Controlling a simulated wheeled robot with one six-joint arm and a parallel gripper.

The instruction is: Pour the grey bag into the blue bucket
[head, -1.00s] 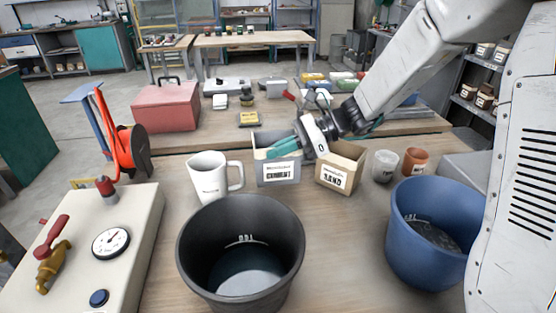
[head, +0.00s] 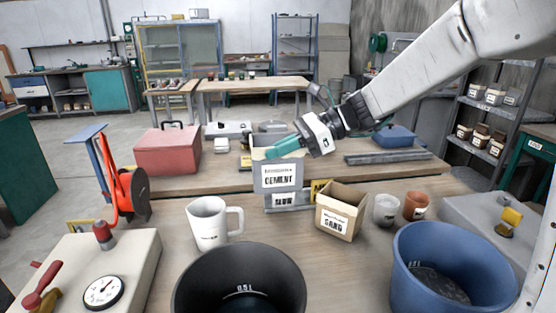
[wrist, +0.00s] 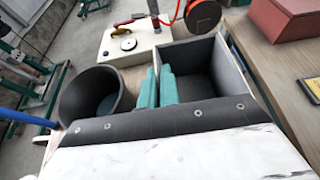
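The grey bag (head: 265,178), an open-topped box labelled CEMENT, is upright and appears raised above the table. My gripper (head: 285,147) has its teal fingers at the bag's top edge. In the wrist view the fingers (wrist: 158,88) close on one wall of the bag (wrist: 230,75), one outside and one inside. The bag's inside looks dark; its contents are unclear. The blue bucket (head: 455,245) stands at the front right of the table, apart from the bag, with dark grey material in its bottom. The wrist view does not show the blue bucket.
A brown SAND bag (head: 340,215) stands between bag and blue bucket. Another labelled grey item (head: 285,200) shows below the raised bag.

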